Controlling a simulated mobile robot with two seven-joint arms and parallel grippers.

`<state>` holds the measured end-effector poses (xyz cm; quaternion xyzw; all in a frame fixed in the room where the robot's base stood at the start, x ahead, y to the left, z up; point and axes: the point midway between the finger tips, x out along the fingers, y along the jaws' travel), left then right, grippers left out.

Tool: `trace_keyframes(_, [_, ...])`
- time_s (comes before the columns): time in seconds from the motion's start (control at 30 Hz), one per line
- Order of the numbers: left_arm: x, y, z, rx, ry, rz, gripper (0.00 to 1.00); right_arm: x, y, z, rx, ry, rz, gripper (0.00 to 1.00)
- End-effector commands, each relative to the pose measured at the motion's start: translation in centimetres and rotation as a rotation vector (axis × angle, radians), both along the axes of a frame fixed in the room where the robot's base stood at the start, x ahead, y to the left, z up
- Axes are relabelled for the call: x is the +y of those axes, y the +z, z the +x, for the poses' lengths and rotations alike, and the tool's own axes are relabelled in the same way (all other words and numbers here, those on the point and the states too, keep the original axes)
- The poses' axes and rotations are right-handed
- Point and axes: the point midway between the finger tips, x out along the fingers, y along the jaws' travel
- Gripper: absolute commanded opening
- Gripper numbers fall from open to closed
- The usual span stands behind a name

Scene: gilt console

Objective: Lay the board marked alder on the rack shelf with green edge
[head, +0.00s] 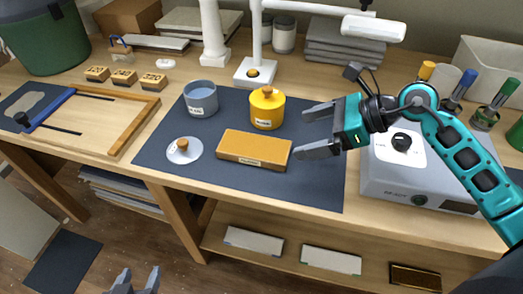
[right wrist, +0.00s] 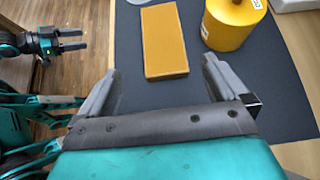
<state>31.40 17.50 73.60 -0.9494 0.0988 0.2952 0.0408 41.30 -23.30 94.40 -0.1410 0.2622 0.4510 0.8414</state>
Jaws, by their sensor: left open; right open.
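An orange-brown block-like board (head: 253,148) with a small label lies flat on the dark mat (head: 325,192); the label is too small to read. It also shows in the right wrist view (right wrist: 163,42), ahead of the fingers. My right gripper (head: 318,131) is open and empty, just right of the board and apart from it; its fingers also show in the right wrist view (right wrist: 158,85). My left gripper (head: 134,280) is open and empty low at the bottom edge, and shows in the right wrist view (right wrist: 84,39). I cannot make out a green-edged rack shelf.
A yellow lidded pot (head: 267,110), a grey-blue cup (head: 201,100) and a white knobbed lid (head: 184,151) stand near the board. A grey device (head: 415,180) is at right. A lower shelf (head: 290,262) holds pale slabs (head: 254,242) and a dark piece (head: 415,277).

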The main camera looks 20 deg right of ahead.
Motion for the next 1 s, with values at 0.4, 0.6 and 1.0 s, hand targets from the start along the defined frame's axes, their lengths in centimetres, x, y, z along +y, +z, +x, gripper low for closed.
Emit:
trace_keyframes(0.4, [0.1,0.4,0.1,-0.002,0.001,0.001,0.58,3.8,-2.9,2.6,-0.004,-0.008,0.011,1.00])
trace_keyframes(0.6, [0.1,0.5,0.1,-0.004,0.001,0.003,0.58,5.1,-4.2,3.6,-0.003,-0.008,0.007,1.00])
trace_keyframes(1.0, [0.2,0.8,0.1,-0.004,0.000,0.003,0.58,8.2,-6.7,6.0,-0.003,-0.008,0.009,1.00])
